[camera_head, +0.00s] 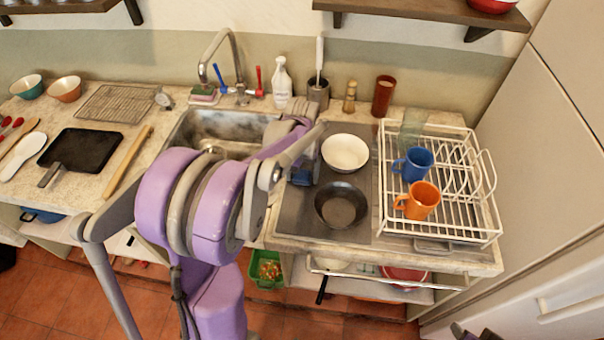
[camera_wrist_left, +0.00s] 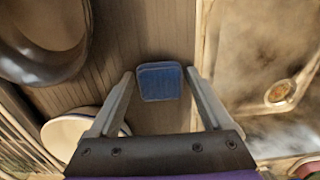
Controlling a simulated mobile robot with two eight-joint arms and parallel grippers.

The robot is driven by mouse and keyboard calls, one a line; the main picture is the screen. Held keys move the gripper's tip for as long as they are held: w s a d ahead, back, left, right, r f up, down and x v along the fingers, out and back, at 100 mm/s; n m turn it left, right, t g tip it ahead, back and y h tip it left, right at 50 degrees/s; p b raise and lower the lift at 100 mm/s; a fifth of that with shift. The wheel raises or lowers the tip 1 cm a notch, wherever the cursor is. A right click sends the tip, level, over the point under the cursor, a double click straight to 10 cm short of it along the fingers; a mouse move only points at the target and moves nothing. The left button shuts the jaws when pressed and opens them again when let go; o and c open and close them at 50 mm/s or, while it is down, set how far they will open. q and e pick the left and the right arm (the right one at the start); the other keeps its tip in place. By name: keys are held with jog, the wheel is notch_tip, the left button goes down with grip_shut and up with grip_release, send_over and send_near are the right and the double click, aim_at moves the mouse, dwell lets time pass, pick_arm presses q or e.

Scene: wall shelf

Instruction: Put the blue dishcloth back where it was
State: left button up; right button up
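The blue dishcloth (camera_wrist_left: 160,82) is a small folded pad in the left wrist view, lying on the grey striped surface between the dark pan and the sink. In the head view, a blue patch (camera_head: 303,174), which looks like the cloth, shows beside my left wrist, mostly hidden by it. My left gripper (camera_wrist_left: 160,74) is open, with one finger on each side of the cloth and a narrow gap at each side. I cannot tell how high the fingertips are above the surface. My right gripper does not show clearly in either view.
The dark pan (camera_head: 341,206) and white bowl (camera_head: 345,153) stand to the right of the cloth. The sink (camera_head: 225,127) is at its left. Further right is a white dish rack (camera_head: 455,218) with a blue mug (camera_head: 414,164) and an orange mug (camera_head: 419,201).

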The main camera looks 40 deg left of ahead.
aim_at(302, 175)
pick_arm(q)
jog(key=shift+o, duration=0.8)
jog(key=shift+r, duration=0.3)
notch_tip(302, 175, up, 12)
jog(key=p, duration=0.1)
jog(key=s+d+m+t, duration=0.1)
jog(key=s+d, duration=0.1)
jog(key=d, duration=0.1)
jog(key=s+d, duration=0.2)
jog(key=d, duration=0.1)
jog(key=s+d+f+m+t, duration=0.1)
jog(key=s+d, duration=0.1)
jog(key=d, duration=0.1)
jog(key=shift+d+f+m+t, duration=0.1)
jog(key=shift+m+t, duration=0.2)
jog(key=s+d+f+m+t, duration=0.3)
jog(key=s+d+f, duration=0.2)
jog(key=s+d, duration=0.2)
jog(key=shift+s, duration=0.4)
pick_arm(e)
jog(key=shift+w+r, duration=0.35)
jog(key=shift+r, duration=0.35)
